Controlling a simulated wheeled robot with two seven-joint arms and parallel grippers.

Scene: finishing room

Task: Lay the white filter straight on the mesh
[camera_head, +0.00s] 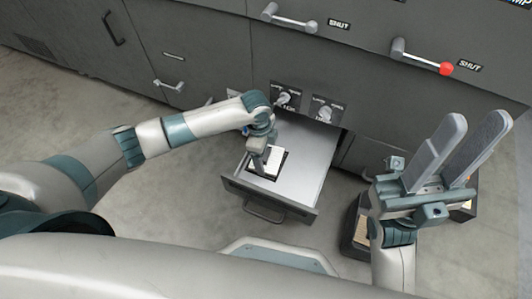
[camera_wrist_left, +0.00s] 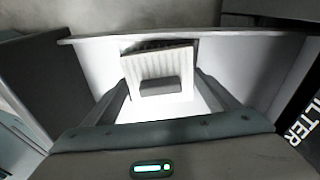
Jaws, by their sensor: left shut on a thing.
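The white filter (camera_wrist_left: 158,66) is a ribbed, nearly square panel with a grey grip block (camera_wrist_left: 160,88) on it. In the head view the filter (camera_head: 278,158) shows partly behind my left gripper (camera_head: 260,161), inside the open drawer. My left gripper is shut on the filter by its grip block. A dark patch, likely the mesh (camera_wrist_left: 150,45), shows along the filter's far edge, which looks slightly turned; whether filter and mesh touch is unclear. My right gripper (camera_head: 468,128) is open and empty, its fingers raised at the right.
The open grey drawer (camera_head: 315,152) has raised walls and a front handle (camera_head: 262,212). The cabinet above carries small knobs (camera_head: 325,113) and lever handles, one with a red end (camera_head: 445,69). A dark box (camera_head: 355,228) stands on the floor below my right gripper.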

